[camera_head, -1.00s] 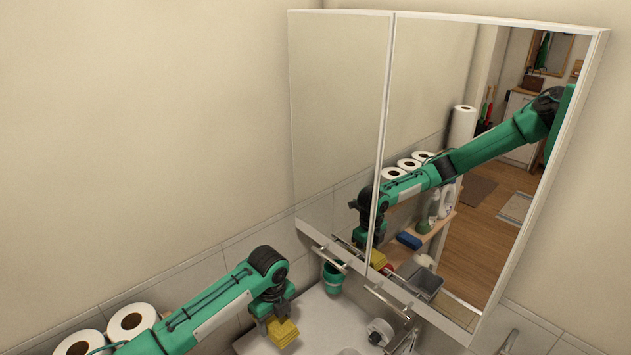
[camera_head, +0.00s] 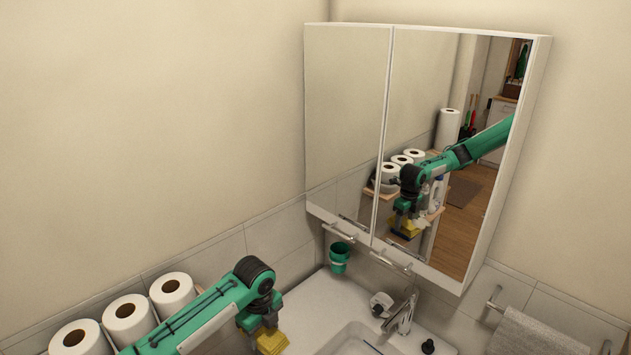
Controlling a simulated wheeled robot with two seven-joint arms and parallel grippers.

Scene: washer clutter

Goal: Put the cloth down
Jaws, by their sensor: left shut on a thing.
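A yellow cloth (camera_head: 271,342) hangs folded under my left gripper (camera_head: 262,328). The gripper is shut on it. My left arm comes in from the lower left, and its wrist points down over the left end of the white sink counter (camera_head: 308,303). I cannot tell whether the cloth touches the counter. The mirror shows a reflection of the arm and cloth. My right gripper is not in view.
Toilet rolls (camera_head: 126,318) stand in a row at the lower left, beside the arm. The basin (camera_head: 357,341), tap (camera_head: 401,312) and green cup (camera_head: 339,257) are to the right. A mirror cabinet (camera_head: 346,120) hangs above. A grey towel (camera_head: 535,335) hangs at the lower right.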

